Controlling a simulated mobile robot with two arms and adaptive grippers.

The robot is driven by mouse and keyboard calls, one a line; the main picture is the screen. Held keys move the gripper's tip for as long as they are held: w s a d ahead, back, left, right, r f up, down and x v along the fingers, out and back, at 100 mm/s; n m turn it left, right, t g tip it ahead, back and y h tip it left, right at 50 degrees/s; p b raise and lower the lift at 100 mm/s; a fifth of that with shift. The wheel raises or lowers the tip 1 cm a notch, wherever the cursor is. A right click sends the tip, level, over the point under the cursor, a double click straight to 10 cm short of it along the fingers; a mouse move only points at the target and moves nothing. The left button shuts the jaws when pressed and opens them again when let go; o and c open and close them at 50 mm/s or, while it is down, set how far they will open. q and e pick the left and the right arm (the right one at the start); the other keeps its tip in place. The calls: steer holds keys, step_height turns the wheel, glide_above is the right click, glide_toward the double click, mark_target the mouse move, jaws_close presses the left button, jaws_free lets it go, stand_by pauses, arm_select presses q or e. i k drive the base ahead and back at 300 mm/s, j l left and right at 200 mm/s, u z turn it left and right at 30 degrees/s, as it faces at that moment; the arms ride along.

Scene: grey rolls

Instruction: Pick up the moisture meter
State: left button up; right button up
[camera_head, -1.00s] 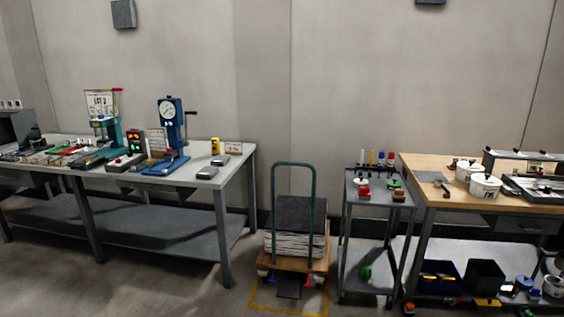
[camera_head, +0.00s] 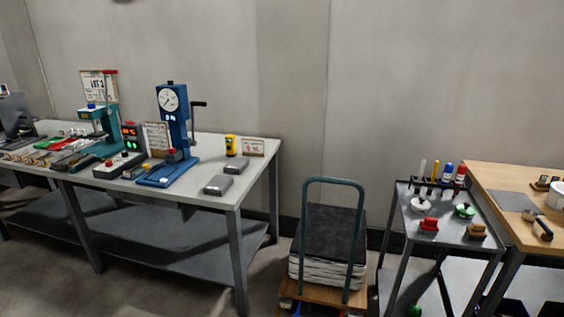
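A small upright yellow device with a dark face (camera_head: 231,146), which looks like the moisture meter, stands near the back right of the grey worktable (camera_head: 209,201). A small printed card (camera_head: 252,147) stands just to its right. Two grey blocks lie in front of it, a nearer one (camera_head: 218,185) and a farther one (camera_head: 237,166). Neither of my grippers is in view.
A blue dial press (camera_head: 177,115) and a control box with lit displays (camera_head: 119,158) stand left of the meter. Right of the table are a trolley with stacked sheets (camera_head: 327,262), a tool cart (camera_head: 437,219) and a wooden bench (camera_head: 514,183).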

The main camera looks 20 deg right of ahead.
mark_target(230, 139)
steer(key=i+l+z, duration=0.1)
steer(key=i, duration=0.7)
steer(key=i+l+z, duration=0.1)
steer(key=i+l, duration=0.15)
steer(key=i, duration=0.55)
